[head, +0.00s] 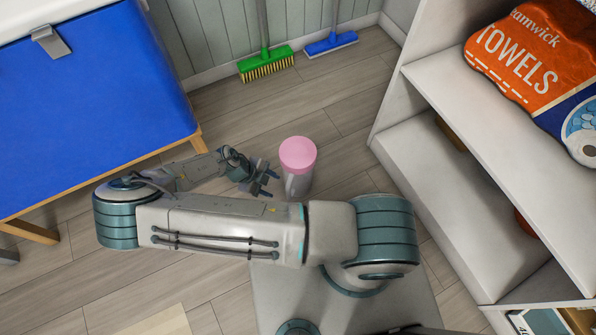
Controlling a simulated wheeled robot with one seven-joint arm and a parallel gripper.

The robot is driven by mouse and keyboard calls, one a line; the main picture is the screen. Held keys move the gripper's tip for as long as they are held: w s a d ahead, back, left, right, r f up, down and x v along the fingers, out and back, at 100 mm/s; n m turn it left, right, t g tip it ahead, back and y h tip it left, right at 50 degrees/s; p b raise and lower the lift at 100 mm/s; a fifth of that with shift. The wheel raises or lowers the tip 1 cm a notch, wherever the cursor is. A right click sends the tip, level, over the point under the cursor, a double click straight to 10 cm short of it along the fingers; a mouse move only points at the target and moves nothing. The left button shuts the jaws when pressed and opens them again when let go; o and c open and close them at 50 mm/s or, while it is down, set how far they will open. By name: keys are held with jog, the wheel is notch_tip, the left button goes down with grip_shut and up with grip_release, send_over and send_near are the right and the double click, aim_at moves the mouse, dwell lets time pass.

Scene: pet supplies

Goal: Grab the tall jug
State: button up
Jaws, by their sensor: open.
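The tall jug (298,182) has a round pink lid and a pale greyish body with a handle on its near left side. It appears upright on the wooden floor in the head view, just beyond my arm, which passes close to its lower part. My gripper (270,182) is open and empty, just left of the jug, with its fingers pointing toward it. A small gap seems to separate the fingertips from the jug. The jug's base is partly hidden.
A blue chest (90,100) on wooden legs stands at left. A white shelf unit (440,200) with an orange towels pack (525,55) stands at right. A green broom (266,63) and a blue broom (330,43) rest by the back wall. Floor behind the jug is clear.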

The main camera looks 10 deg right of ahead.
aim_at(295, 176)
jog(key=b+x, duration=0.3)
jog(key=x, duration=0.6)
jog(key=shift+s+f, duration=0.1)
